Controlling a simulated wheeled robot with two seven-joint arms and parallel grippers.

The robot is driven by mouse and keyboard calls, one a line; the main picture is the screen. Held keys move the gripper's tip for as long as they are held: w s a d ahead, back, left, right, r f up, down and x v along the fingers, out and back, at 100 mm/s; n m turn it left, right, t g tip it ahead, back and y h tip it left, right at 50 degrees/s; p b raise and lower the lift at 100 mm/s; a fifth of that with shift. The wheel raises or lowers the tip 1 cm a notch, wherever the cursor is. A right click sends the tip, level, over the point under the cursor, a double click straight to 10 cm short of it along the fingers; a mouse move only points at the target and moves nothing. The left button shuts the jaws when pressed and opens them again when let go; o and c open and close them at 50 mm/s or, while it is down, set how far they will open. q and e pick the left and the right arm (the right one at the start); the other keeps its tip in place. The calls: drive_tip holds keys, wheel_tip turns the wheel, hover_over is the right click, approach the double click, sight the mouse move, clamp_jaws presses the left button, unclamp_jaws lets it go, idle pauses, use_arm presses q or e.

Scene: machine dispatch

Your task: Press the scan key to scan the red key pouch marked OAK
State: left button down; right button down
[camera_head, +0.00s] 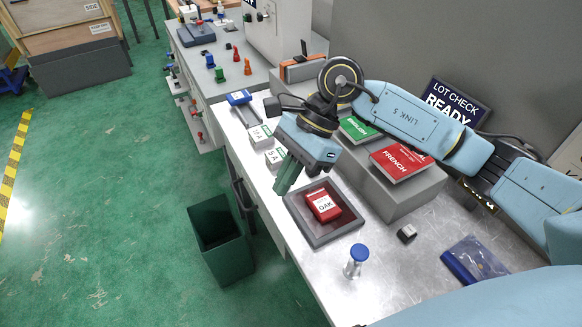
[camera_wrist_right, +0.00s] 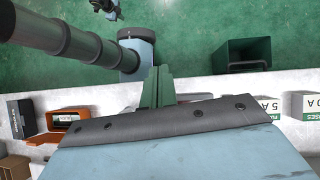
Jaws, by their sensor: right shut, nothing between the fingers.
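The red key pouch (camera_head: 323,204) marked OAK lies in a shallow grey tray (camera_head: 293,215) on the bench. My right gripper (camera_head: 283,188), with green fingers, is shut and empty. It points down just left of the tray in the head view, apart from the pouch. Its shut fingers also show in the wrist view (camera_wrist_right: 158,80). A dark sign (camera_head: 455,105) reading LOT CHECK READY stands behind the bench. I cannot tell which thing is the scan key; my right arm hides part of the bench. My left gripper is not in view.
White labelled blocks (camera_head: 260,136) lie beyond the gripper. A grey stand (camera_head: 400,196) holds green and red booklets. A blue-capped bottle (camera_head: 356,262), a small dark item (camera_head: 407,233) and a blue item (camera_head: 474,261) are nearer. A green bin (camera_head: 222,238) stands on the floor.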

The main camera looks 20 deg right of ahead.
drive_tip(key=a+r+m+y+p, duration=0.35)
drive_tip(key=a+r+y, duration=0.55)
drive_tip(key=r, duration=0.4)
drive_tip(key=w+d+r+m+t+y+p, duration=0.35)
drive_tip(key=w+r+m+t, duration=0.25)
drive_tip(key=w+m+t, duration=0.65)
drive_tip(key=w+d+f+m+t+h+p, duration=0.4)
drive_tip(key=f+m+h, duration=0.45)
drive_tip(key=m, duration=0.65)
drive_tip(key=s+f+m+g+h, duration=0.2)
drive_tip(key=s+f+m+g, duration=0.1)
drive_tip(key=f, duration=0.4)
drive_tip(key=s+d+f+m+g+h+p, duration=0.1)
drive_tip(key=s+f+m+g, duration=0.2)
drive_tip(key=s+f+g, duration=0.2)
wheel_tip(320, 180, down, 2)
drive_tip(key=shift+s+f+g+h+p, duration=0.15)
drive_tip(key=shift+s+g+h+p, duration=0.2)
drive_tip(key=shift+s, duration=0.35)
